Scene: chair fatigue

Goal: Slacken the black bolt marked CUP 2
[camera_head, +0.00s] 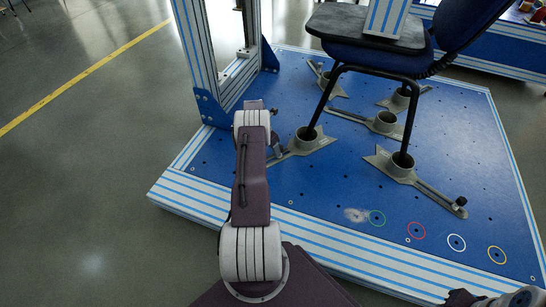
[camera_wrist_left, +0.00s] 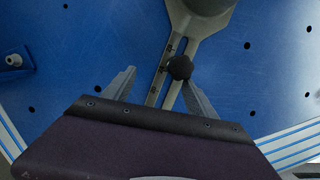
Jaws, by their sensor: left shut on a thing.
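A black bolt (camera_wrist_left: 180,67) with a round knobbed head stands on a grey slotted arm (camera_wrist_left: 163,75) in the left wrist view. The arm runs up to a grey cup (camera_wrist_left: 207,4). In the head view my left gripper (camera_head: 277,145) is low beside the front left cup (camera_head: 306,138), mostly hidden by my arm. No CUP 2 marking is readable. Part of my right arm shows at the bottom right; its finger state is unclear.
A chair (camera_head: 372,55) stands with legs in grey cups on the blue plate (camera_head: 330,185). Another black bolt (camera_head: 461,202) is on the front right cup's arm. A striped upright (camera_head: 196,50) stands close left of my arm. Coloured rings (camera_head: 416,231) mark the front.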

